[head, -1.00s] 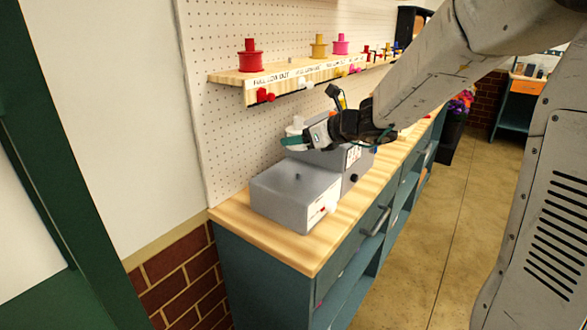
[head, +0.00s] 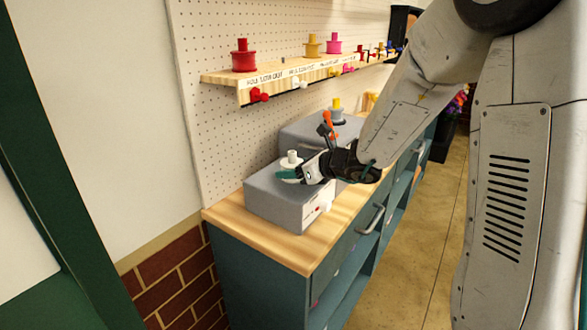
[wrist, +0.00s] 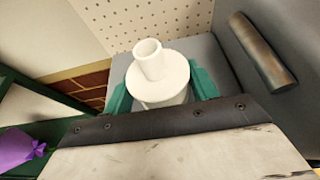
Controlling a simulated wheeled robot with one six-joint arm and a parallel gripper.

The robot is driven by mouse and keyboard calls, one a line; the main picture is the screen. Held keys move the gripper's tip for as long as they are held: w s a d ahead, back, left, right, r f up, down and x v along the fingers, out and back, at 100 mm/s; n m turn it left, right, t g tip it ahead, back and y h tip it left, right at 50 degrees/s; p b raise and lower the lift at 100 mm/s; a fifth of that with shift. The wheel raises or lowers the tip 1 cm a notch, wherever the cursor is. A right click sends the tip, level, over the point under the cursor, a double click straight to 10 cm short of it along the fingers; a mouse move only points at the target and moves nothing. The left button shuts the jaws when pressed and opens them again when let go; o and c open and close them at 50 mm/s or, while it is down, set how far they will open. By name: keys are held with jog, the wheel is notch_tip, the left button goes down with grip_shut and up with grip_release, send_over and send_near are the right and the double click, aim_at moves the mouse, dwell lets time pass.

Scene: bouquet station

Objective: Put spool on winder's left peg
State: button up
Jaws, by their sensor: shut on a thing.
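A white spool (head: 291,157) is held upright over the left part of the grey winder (head: 276,203). In the wrist view the spool (wrist: 158,75) stands between the green fingers, with its narrow hub toward the camera. My gripper (head: 289,174) is shut on it, low over the winder's top. The left peg is hidden by the spool and fingers, so I cannot tell whether the spool is around it or just above it.
A yellow spool (head: 336,104) stands on the farther grey part of the winder. A grey cylinder (wrist: 264,50) is close to the right finger in the wrist view. A shelf (head: 285,78) with a red spool (head: 243,56) and others is above, on the pegboard.

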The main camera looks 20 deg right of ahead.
jog(key=o, duration=1)
jog(key=shift+f, duration=0.1)
jog(key=shift+d+r, duration=0.1)
jog(key=shift+r, duration=0.15)
jog(key=v, duration=1.2)
jog(key=s+a+r+n+g, duration=0.2)
jog(key=s+a+n+g, duration=0.75)
jog(key=s+n, duration=0.75)
jog(key=s+d+n+h, duration=0.2)
jog(key=s+n, duration=0.2)
jog(key=s+d+n+h, duration=0.2)
jog(key=s+n+h, duration=0.1)
jog(key=s+n, duration=0.1)
jog(key=s+d+n+h, duration=0.2)
jog(key=s+n+h, duration=0.1)
jog(key=s, duration=0.1)
jog(key=shift+n, duration=0.4)
